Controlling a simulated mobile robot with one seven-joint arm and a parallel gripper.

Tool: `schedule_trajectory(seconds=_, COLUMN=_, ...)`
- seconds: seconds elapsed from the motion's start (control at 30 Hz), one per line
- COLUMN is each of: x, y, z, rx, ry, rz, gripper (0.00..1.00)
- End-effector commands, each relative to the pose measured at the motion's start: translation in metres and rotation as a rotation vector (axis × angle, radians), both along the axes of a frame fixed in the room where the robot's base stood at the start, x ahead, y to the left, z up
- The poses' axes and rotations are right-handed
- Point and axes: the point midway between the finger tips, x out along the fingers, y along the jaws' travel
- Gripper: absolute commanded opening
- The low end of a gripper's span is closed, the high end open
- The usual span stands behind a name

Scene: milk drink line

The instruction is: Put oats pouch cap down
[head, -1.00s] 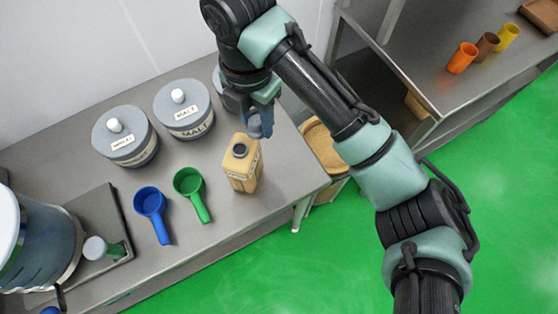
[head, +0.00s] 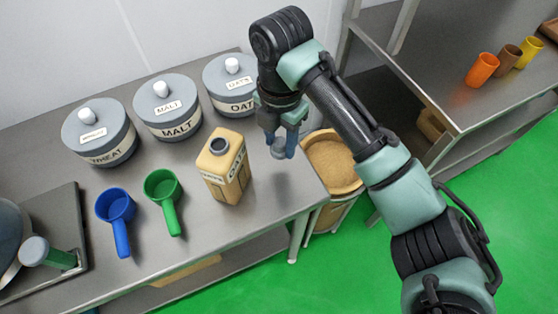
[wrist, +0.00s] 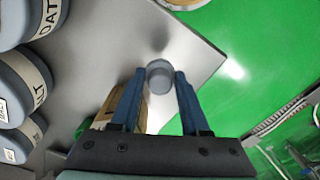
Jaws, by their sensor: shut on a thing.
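My gripper (head: 282,150) is shut on the grey oats pouch cap (head: 279,150) and holds it above the right end of the steel table. In the wrist view the cap (wrist: 159,76) sits between the two blue fingertips, with bare table beneath it. The tan oats pouch (head: 224,168) stands upright on the table to the left of my gripper, its dark round mouth uncovered. In the wrist view the pouch is partly hidden behind the left finger.
Wheat (head: 100,132), malt (head: 168,107) and oats (head: 230,84) canisters line the back. Blue (head: 117,207) and green (head: 163,188) scoops lie left of the pouch. The table (head: 272,205) is clear near its right corner. A bin (head: 333,165) stands beyond that end.

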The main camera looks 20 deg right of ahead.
Motion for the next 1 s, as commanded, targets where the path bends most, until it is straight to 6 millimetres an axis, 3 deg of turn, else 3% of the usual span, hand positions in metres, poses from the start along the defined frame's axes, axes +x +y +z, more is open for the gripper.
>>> schedule_trajectory(seconds=0.1, x=-0.001, y=0.0, z=-0.018, rx=0.0, ry=0.001, rz=0.0, gripper=0.0)
schedule_trajectory(seconds=0.27, x=0.0, y=0.0, z=-0.03, rx=0.0, ry=0.0, rz=0.001, gripper=0.0)
schedule_trajectory(seconds=0.5, x=0.0, y=0.0, z=-0.061, rx=0.001, ry=0.0, rz=-0.001, gripper=0.0)
schedule_trajectory(seconds=0.87, x=0.0, y=0.0, z=-0.066, rx=-0.001, ry=0.0, rz=0.001, gripper=0.0)
schedule_trajectory(seconds=0.9, x=0.0, y=0.0, z=-0.067, rx=0.0, ry=-0.001, rz=0.001, gripper=0.47)
schedule_trajectory(seconds=1.0, x=0.0, y=0.0, z=-0.066, rx=0.0, ry=-0.001, rz=0.001, gripper=0.65)
